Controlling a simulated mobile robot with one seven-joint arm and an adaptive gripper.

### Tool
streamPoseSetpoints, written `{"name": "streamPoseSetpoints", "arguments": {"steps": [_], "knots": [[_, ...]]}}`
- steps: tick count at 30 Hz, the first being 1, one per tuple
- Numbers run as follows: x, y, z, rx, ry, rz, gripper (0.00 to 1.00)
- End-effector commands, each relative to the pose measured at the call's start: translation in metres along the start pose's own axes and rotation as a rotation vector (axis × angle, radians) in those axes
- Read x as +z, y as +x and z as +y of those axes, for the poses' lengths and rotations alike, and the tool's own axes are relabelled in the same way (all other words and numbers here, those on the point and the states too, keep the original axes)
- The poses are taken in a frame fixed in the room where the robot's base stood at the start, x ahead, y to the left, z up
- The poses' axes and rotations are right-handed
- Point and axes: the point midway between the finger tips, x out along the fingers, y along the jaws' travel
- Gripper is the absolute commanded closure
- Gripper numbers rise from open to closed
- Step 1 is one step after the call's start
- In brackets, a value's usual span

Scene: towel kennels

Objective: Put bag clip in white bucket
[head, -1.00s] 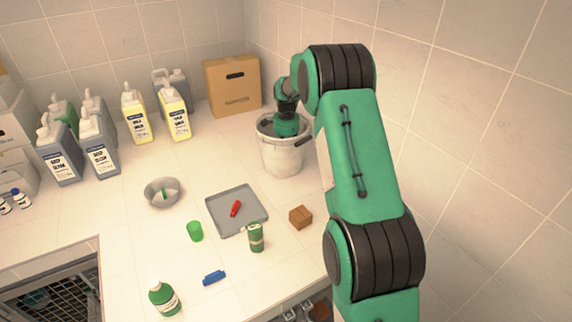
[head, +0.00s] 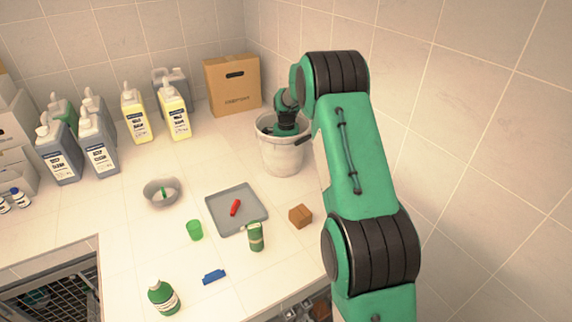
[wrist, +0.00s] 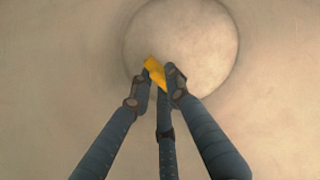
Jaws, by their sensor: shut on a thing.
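The white bucket (head: 283,157) stands on the counter near the back wall, right of the cardboard box. My gripper reaches down into its mouth, and the rim hides the fingers in the head view. In the wrist view, my gripper (wrist: 159,80) is shut on a small yellow-orange piece, which looks like the bag clip (wrist: 155,73). The clip is between the fingertips, with the round pale bottom of the bucket (wrist: 195,40) beyond it. I cannot tell how far it is above the bottom.
A grey tray (head: 225,223) holds a red item (head: 235,207). Nearby are a brown block (head: 300,215), green can (head: 256,237), green cup (head: 194,230), blue item (head: 214,277), green bottle (head: 162,298) and metal bowl (head: 160,192). Several jugs and a cardboard box (head: 232,86) line the back.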

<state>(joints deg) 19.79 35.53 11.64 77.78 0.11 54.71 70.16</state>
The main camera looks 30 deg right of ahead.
Motion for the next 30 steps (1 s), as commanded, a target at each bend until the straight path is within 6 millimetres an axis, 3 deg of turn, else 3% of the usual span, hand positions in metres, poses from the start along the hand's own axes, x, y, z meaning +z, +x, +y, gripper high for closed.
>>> {"name": "streamPoseSetpoints", "arguments": {"steps": [7,8,10,22,30], "knots": [[0.0,0.003,0.0,0.0,0.0,0.0,0.97],[0.0,0.003,0.0,0.0,0.0,0.0,0.78],[0.0,0.003,0.0,0.0,0.0,0.0,0.65],[0.0,0.0,0.0,0.0,0.0,0.0,0.65],[0.0,-0.023,-0.001,-0.002,0.0,0.001,0.65]]}}
